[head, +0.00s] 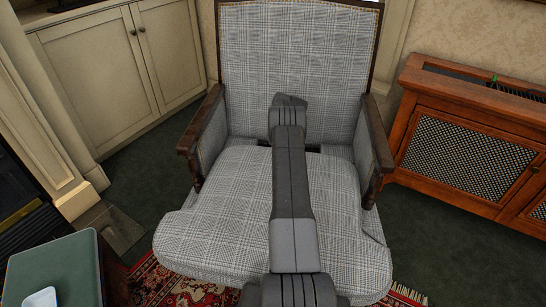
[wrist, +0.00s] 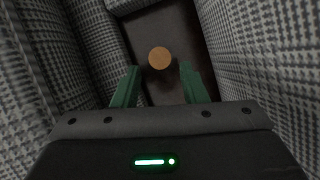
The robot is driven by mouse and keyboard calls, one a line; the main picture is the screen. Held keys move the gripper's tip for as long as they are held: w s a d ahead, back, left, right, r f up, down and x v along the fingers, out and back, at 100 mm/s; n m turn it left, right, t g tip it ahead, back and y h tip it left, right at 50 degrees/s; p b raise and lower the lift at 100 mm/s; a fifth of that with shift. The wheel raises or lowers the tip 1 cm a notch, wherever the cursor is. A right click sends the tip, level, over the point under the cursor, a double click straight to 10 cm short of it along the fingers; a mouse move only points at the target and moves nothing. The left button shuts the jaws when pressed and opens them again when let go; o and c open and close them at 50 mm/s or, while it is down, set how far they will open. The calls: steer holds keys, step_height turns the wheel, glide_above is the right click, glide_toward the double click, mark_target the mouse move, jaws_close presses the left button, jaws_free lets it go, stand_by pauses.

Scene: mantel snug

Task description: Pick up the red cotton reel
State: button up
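In the wrist view a round, tan-orange disc (wrist: 159,57) lies on a dark brown surface, in a gap between grey checked cushions. It looks like the end of a reel seen from above; no red thread shows, so I cannot tell for sure that it is the red cotton reel. My gripper (wrist: 158,70) has its two green fingers apart, one at each side below the disc in the picture, with nothing between them. In the head view my arm reaches over the armchair (head: 215,190) and hides part of it; the fingers and the disc do not show there.
The armchair has wooden arms at both sides and a tall checked back. A wooden cabinet with mesh panels (head: 467,157) stands at right, with a small green thing (head: 494,78) on top. A green-topped table (head: 62,268) is at lower left. Cream cupboards (head: 110,75) stand behind.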

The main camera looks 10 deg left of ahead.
steer(key=shift+x, duration=1.1)
steer(key=b+x, duration=0.1)
steer(key=x, duration=0.1)
steer(key=b+x, duration=0.1)
steer(key=x, duration=0.1)
steer(key=shift+s+d+f, duration=0.15)
steer(key=shift+d+f, duration=0.2)
steer(key=shift+a+f, duration=0.2)
steer(key=shift+f, duration=0.15)
steer(key=shift+c, duration=0.2)
steer(key=c, duration=0.7)
